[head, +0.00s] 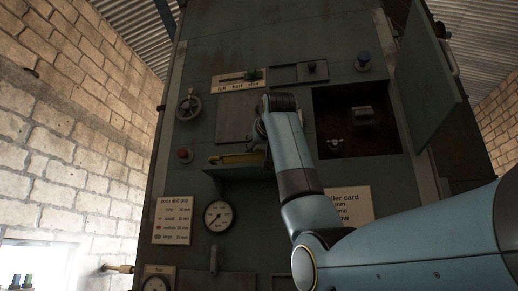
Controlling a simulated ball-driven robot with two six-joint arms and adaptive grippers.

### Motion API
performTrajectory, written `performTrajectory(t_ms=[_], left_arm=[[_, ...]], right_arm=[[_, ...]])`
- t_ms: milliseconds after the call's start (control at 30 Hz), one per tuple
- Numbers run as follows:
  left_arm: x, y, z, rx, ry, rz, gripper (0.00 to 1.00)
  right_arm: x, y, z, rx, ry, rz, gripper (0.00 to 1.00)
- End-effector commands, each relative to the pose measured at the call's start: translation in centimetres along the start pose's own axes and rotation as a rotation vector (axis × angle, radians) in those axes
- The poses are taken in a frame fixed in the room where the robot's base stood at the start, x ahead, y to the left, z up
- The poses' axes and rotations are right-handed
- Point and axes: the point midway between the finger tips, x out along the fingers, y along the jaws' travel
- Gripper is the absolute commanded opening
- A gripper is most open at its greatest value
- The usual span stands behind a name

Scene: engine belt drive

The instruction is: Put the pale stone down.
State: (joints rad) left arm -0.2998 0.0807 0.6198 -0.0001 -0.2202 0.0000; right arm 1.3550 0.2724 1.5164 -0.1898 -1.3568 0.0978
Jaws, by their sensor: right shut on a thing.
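My right arm reaches up from the lower right to the front of the tall grey-green cabinet (255,215). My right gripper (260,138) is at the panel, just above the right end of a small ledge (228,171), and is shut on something. My own wrist and forearm hide most of the fingers and what they hold. The pale stone cannot be made out in this view. A yellow bar-like thing (236,158) lies on the ledge, just left of the gripper; I cannot tell whether they touch. My left gripper is not in view.
An open dark compartment (335,105) is right of the gripper, its door (428,75) swung out to the right.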

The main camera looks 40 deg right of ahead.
Motion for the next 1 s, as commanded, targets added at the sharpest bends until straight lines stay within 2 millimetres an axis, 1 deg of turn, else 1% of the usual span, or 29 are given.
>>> performTrajectory(t_ms=[167, 200, 367, 400, 633, 800, 900, 1000], left_arm=[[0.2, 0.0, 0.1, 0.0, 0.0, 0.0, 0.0], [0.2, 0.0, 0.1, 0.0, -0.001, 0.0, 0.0], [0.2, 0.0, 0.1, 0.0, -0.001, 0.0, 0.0], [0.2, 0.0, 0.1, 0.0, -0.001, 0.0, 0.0], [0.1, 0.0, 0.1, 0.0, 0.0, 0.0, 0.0], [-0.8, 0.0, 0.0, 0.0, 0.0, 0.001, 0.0], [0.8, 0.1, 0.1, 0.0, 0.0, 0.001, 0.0], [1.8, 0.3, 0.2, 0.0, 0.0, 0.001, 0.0]], right_arm=[[0.0, 0.0, 0.3, 0.0, 0.001, 0.0, 0.03], [0.0, 0.0, 0.3, 0.0, 0.0, 0.0, 0.37], [0.0, 0.0, 0.3, 0.0, 0.0, 0.0, 0.58], [0.0, 0.0, 0.3, 0.0, 0.0, 0.0, 0.6], [0.0, 0.0, 0.2, 0.0, 0.0, 0.0, 0.6], [-0.3, 0.0, -1.3, 0.001, 0.002, -0.001, 0.6], [-2.5, -0.1, -0.7, 0.001, 0.005, -0.002, 0.6], [-5.0, -0.1, -0.6, 0.002, 0.007, -0.002, 0.6]])
